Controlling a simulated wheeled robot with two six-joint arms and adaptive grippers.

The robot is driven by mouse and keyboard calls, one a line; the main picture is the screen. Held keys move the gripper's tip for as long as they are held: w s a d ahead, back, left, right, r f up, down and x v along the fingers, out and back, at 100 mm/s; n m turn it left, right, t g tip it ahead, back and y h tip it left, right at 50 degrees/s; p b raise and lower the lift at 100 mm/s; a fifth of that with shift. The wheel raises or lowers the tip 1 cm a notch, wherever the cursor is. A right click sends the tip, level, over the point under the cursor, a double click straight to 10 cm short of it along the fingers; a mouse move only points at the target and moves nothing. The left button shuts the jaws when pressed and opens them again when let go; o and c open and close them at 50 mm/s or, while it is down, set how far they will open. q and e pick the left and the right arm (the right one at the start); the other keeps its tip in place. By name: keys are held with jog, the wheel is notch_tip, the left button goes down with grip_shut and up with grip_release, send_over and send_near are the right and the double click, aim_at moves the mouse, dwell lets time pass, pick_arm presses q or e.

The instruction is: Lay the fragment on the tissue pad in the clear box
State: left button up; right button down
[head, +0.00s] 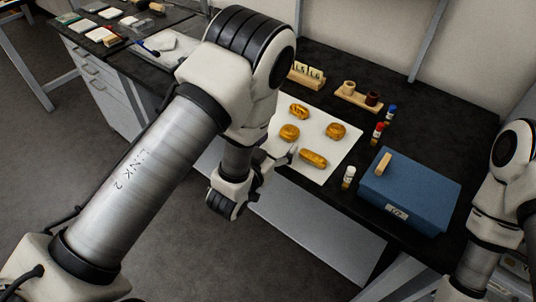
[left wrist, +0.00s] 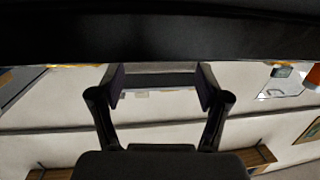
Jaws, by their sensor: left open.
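Several gilt pieces lie on a white sheet (head: 345,150) on the dark bench in the head view: one at the back (head: 298,111), one at left (head: 289,132), one at right (head: 336,131) and a long one in front (head: 313,159). I cannot tell which is the fragment. My left gripper (head: 284,158) is at the sheet's front-left edge, partly hidden by my arm. In the left wrist view the left gripper (left wrist: 158,88) is open with nothing between its fingers. My right gripper is out of view. I cannot make out a clear box or tissue pad.
A wooden holder (head: 357,97) is behind. Another bench (head: 135,55) with several items is at back left.

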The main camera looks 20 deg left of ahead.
pick_arm(q)
jog(key=f+v, duration=0.1)
jog(key=v, duration=0.5)
jog(key=shift+s+r+b, duration=0.25)
jog(key=shift+r+b, duration=0.15)
jog(key=shift+r, duration=0.05)
